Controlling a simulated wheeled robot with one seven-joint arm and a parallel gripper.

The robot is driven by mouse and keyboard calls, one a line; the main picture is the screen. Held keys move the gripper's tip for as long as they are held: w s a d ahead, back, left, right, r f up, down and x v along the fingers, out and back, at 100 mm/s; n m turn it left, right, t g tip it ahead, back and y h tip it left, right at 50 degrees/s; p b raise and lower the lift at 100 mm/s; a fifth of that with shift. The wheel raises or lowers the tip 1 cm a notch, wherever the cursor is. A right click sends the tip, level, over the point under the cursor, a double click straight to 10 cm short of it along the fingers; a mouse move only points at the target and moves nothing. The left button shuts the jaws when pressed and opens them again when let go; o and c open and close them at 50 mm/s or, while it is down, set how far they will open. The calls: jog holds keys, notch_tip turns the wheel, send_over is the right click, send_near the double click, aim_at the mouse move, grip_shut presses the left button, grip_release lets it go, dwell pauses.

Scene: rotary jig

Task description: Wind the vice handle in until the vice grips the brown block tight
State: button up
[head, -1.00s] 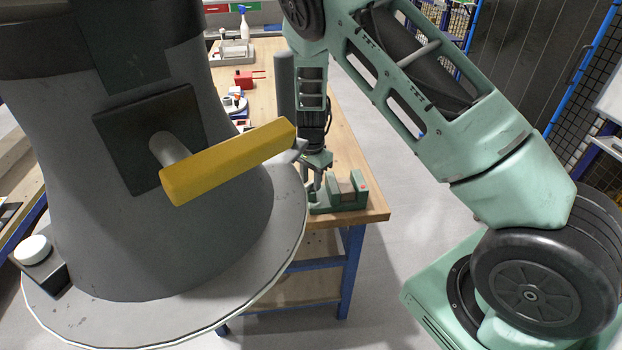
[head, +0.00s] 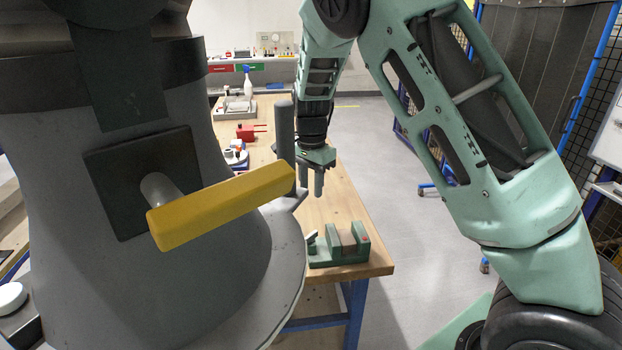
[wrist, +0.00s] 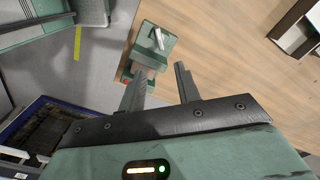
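The green vice (head: 338,258) sits on the near right corner of the wooden bench. The brown block (head: 348,240) stands between its jaws; whether both jaws touch it is too small to tell. The vice handle (head: 312,238) is a short pale bar at the vice's left end. In the wrist view the handle (wrist: 158,38) shows as a silver bar on the green vice (wrist: 150,62). My gripper (head: 311,188) hangs above and behind the vice, clear of it. In the wrist view my gripper (wrist: 160,72) has its fingers apart with nothing between them.
A large grey column with a yellow bar (head: 220,208) fills the left foreground of the head view. On the bench (head: 345,205) farther back stand a red vice-like item (head: 246,132) and a spray bottle (head: 248,82). Open floor lies right of the bench.

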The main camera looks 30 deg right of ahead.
aim_at(311, 234)
jog(key=shift+r, duration=1.3)
jog(key=o, duration=0.8)
jog(key=shift+n, duration=0.3)
jog(key=shift+c, duration=0.2)
notch_tip(311, 234, down, 17)
jog(key=n+p, duration=0.6)
jog(key=n, duration=1.1)
jog(key=shift+f+p, duration=0.2)
jog(key=shift+p, duration=0.15)
jog(key=c, duration=1)
